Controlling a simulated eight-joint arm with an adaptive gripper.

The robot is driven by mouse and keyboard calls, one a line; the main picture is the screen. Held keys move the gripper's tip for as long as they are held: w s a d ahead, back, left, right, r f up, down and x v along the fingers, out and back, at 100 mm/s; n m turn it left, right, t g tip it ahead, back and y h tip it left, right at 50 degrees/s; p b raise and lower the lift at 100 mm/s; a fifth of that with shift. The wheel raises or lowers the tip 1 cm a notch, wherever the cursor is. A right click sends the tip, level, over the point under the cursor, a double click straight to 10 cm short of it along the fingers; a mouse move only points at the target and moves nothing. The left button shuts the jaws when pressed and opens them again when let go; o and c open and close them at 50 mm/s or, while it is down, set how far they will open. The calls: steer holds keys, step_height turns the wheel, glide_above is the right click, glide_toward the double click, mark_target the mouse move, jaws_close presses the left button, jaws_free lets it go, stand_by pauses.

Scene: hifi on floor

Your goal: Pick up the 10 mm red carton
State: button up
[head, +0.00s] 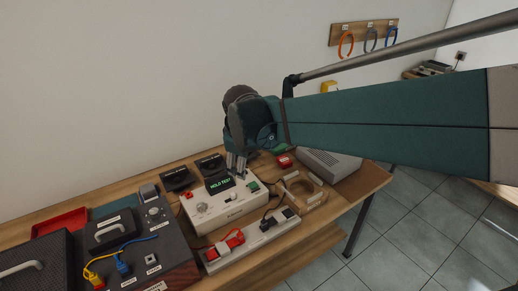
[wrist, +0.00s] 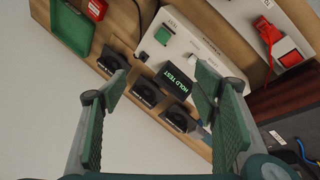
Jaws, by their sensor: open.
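A small red carton (head: 285,161) with a pale label lies on the wooden bench, right of my gripper in the head view; I cannot read its size. It also shows at the top edge of the wrist view (wrist: 97,9), partly cut off, beside a green tray. My gripper (head: 236,163) is above the bench near the back of the white test unit. In the wrist view my gripper (wrist: 163,88) is open, with nothing between its fingers, and apart from the carton.
The white test unit (head: 222,207) reads HOLD TEST, with black blocks (head: 176,178) behind it. The green tray (wrist: 72,30) is mostly hidden in the head view. A grey ribbed box (head: 328,164) and clear-topped wooden frame (head: 304,189) stand near the carton.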

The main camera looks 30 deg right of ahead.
steer(key=w+d+f+n+g+p, duration=0.1)
steer(key=w+d+f+n+p, duration=0.15)
steer(key=w+d, duration=0.4)
steer(key=n+g+h+p, duration=0.2)
steer(key=n+g+p, duration=0.15)
steer(key=n, duration=0.35)
glide_toward(285, 160)
steer(key=shift+w+d+f, duration=0.25)
steer(key=shift+f, duration=0.2)
steer(key=shift+b+x, duration=0.35)
steer(key=shift+x, duration=0.95)
steer(key=shift+b+x, duration=0.7)
steer(key=shift+x, duration=1.9)
steer(key=shift+s, duration=0.1)
